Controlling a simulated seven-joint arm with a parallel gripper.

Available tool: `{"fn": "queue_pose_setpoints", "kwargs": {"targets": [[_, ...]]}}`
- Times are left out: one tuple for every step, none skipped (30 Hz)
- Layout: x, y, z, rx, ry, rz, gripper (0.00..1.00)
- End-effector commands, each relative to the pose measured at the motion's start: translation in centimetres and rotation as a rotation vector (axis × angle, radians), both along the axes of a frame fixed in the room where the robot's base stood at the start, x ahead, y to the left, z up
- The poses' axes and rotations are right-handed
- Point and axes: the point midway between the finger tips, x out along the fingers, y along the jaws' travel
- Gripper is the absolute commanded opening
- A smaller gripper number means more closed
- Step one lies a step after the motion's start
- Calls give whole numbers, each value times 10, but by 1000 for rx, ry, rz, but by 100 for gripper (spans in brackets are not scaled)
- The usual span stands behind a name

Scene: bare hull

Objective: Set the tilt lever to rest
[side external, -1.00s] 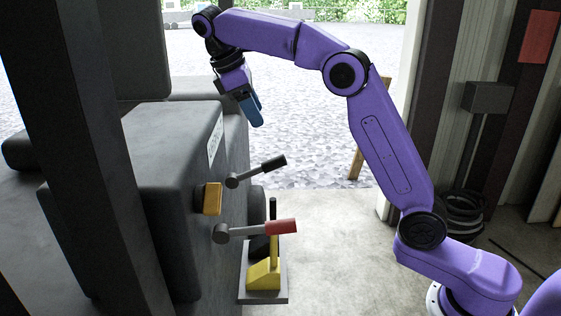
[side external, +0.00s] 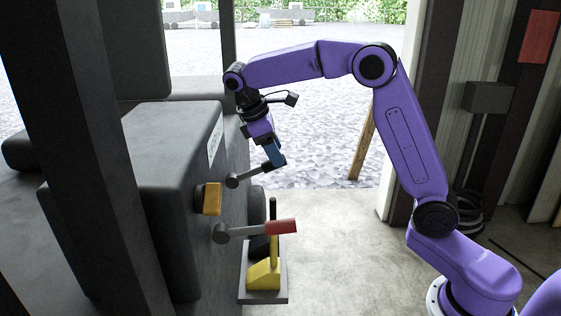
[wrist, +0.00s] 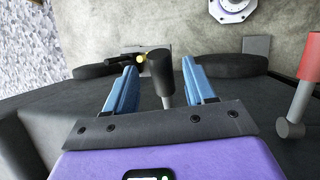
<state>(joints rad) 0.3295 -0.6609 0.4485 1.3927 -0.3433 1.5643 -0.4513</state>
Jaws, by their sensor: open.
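A lever with a black grip and grey stem (side external: 247,175) sticks out from the dark housing in the side view. A second lever with a red grip (side external: 281,227) sits below it. I see no label telling which one is the tilt lever. In the wrist view the black grip (wrist: 163,75) stands between the two open, spread fingers, and the red grip (wrist: 311,57) is off to the right. Contact with the fingers cannot be told.
A yellow block (side external: 211,199) is fixed on the housing (side external: 165,165) left of the levers. A yellow pedestal with an upright black stick (side external: 264,274) stands on a plate below the red lever. A dark post (side external: 95,150) rises at left. Concrete floor (side external: 335,240) is clear to the right.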

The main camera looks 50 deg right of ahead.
Motion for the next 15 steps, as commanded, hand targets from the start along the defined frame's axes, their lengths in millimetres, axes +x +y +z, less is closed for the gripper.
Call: {"fn": "queue_pose_setpoints", "kwargs": {"targets": [[-2, -4, -8, -2, 4, -1, 55], [-2, -6, -12, -1, 3, -1, 55], [-3, -8, -17, -1, 3, -1, 55], [-3, -10, -21, -1, 2, -1, 55], [-4, -11, -24, -2, 3, -1, 55], [-4, -13, -28, -2, 3, -1, 55], [-4, -13, -30, -1, 2, -1, 55], [-5, -14, -33, -1, 2, 0, 55], [-5, -15, -35, -1, 2, 0, 55], [-5, -16, -36, 0, 2, 0, 55], [-5, -16, -37, -1, 1, 0, 55], [-5, -17, -38, -1, 1, 0, 55], [-5, -17, -39, 0, 0, 0, 55], [-5, -17, -39, 0, 0, 0, 55], [-5, -17, -39, 0, 0, 0, 55]]}}
